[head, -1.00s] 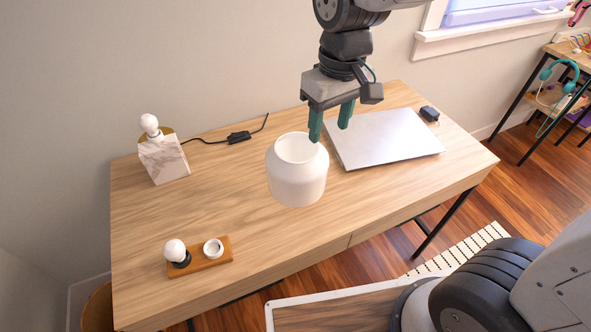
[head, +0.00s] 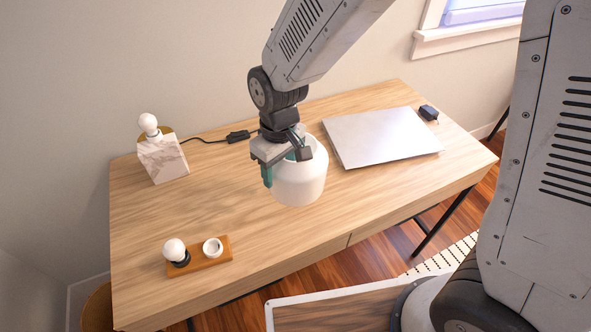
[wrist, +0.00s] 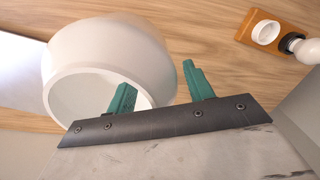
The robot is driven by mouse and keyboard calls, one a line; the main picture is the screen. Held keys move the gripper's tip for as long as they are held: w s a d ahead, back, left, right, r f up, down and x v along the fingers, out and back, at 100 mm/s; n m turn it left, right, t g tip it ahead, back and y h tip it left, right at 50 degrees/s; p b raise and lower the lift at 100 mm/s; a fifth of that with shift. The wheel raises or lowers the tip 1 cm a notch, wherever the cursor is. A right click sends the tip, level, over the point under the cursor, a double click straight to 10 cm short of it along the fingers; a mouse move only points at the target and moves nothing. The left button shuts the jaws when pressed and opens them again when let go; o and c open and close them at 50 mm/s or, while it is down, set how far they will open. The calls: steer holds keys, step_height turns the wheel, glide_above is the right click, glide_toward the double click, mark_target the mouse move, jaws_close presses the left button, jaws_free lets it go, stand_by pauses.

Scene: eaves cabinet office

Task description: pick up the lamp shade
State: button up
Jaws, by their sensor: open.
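The lamp shade (head: 300,182) is a white, rounded, hollow shade standing upright on the wooden desk, its open rim up. In the wrist view the lamp shade (wrist: 150,52) fills the upper left, with its opening facing my gripper. My gripper (head: 281,168) is open at the shade's left side. In the wrist view my gripper (wrist: 158,88) has one green finger over the shade's opening and the other outside, to the right of its wall. The wall lies between the fingers. Whether either finger touches it cannot be told.
A marble-block lamp base with bulb (head: 163,157) stands at the desk's back left. A wooden holder (head: 215,258) with a bulb and a white ring lies at the front left. A closed laptop (head: 380,137) and a small dark box (head: 429,113) are at the right. The desk's left middle is clear.

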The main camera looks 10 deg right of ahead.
steer(key=shift+f, duration=0.25)
jaws_close()
steer(key=shift+r, duration=0.1)
